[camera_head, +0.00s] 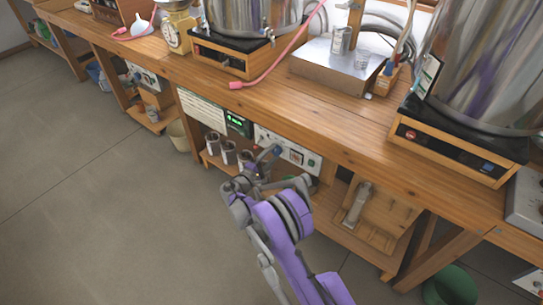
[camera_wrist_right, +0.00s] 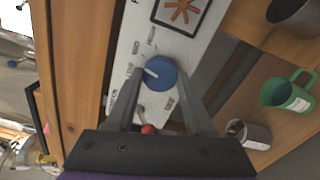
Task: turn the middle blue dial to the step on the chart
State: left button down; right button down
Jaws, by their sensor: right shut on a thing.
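The blue dial (camera_wrist_right: 158,73) sits on a white control panel (camera_wrist_right: 190,45) and has a white pointer mark on its face. In the wrist view it lies between the fingertips of my right gripper (camera_wrist_right: 160,82), which is shut on it. A white chart sheet (camera_head: 201,109) with lines too small to read hangs left of a green-lit display (camera_head: 238,123). My left gripper is not in view.
A wooden bench (camera_head: 300,110) with large steel pots overhangs the panel. Several metal cups (camera_head: 228,152) stand on the lower shelf to the left. A green mug (camera_wrist_right: 288,95) and a metal can (camera_wrist_right: 250,134) are near the gripper. The floor (camera_head: 110,210) in front is clear.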

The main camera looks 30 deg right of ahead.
jog(key=m, duration=0.4)
jog(key=shift+m+b, duration=0.3)
jog(key=m, duration=0.4)
jog(key=shift+m, duration=0.3)
jog(key=shift+c, duration=1.4)
grip_release()
jog(key=p+v, duration=0.1)
jog(key=v, duration=1)
jog(key=shift+d, duration=0.1)
